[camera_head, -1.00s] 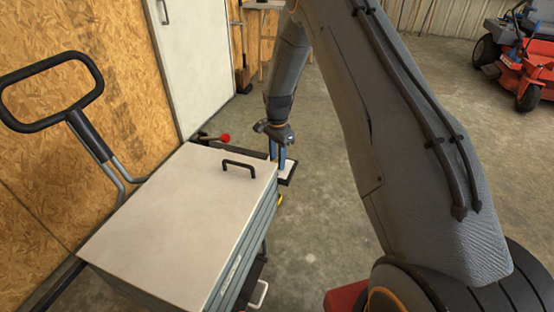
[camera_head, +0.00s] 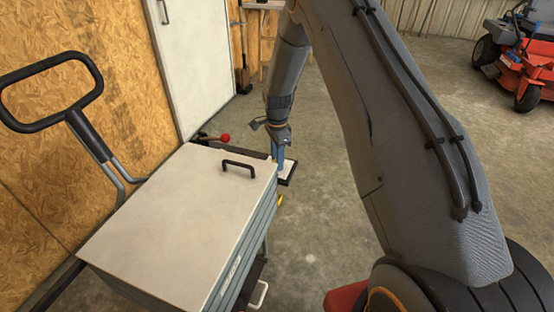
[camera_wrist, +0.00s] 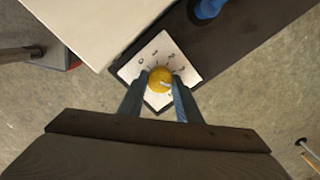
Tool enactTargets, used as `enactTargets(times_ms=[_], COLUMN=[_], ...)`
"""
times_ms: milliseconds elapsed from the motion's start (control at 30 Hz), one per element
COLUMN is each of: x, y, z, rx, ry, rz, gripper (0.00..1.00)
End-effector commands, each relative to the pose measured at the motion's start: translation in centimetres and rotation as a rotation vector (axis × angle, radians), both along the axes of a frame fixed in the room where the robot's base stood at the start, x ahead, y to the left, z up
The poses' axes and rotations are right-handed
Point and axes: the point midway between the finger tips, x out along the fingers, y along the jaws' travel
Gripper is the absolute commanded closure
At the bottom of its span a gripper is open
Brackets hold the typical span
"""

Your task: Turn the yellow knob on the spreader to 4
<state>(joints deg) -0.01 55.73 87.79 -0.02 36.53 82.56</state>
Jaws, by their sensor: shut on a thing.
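The yellow knob (camera_wrist: 160,76) sits on a white dial plate (camera_wrist: 130,72) in the wrist view. The digits 0, 1, 2 and 3 show around its far side; the near part of the dial is partly hidden by my fingers. A pale mark shows on the knob's lower right, but I cannot tell which number it points at. My gripper (camera_wrist: 160,88) is shut on the knob, one finger on each side. In the head view, my gripper (camera_head: 280,156) reaches down to the dial plate (camera_head: 288,170) at the spreader's far right corner, hiding the knob.
A pale cabinet (camera_head: 165,220) with a black handle stands close to the left of my gripper. A red-tipped lever (camera_head: 224,138) is behind it. A blue part (camera_wrist: 208,8) stands on the dark bar beyond the dial. Concrete floor (camera_head: 340,215) to the right is clear.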

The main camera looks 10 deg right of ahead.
Motion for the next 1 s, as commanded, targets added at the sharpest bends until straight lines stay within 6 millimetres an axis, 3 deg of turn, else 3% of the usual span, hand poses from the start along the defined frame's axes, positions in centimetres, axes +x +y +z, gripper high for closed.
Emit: enactTargets(times_ms=[33, 67, 167, 533, 1000], x=[0.3, 0.3, 0.2, 0.2, 0.2], y=[0.0, 0.0, 0.0, 0.0, 0.0], z=[0.2, 0.2, 0.2, 0.7, 7.3], rx=[0.0, 0.0, 0.0, 0.001, 0.001], ry=[-0.008, -0.008, -0.006, -0.004, -0.004], rz=[0.0, 0.0, 0.001, 0.0, 0.001], gripper=[0.92, 0.64, 0.51, 0.51, 0.51])
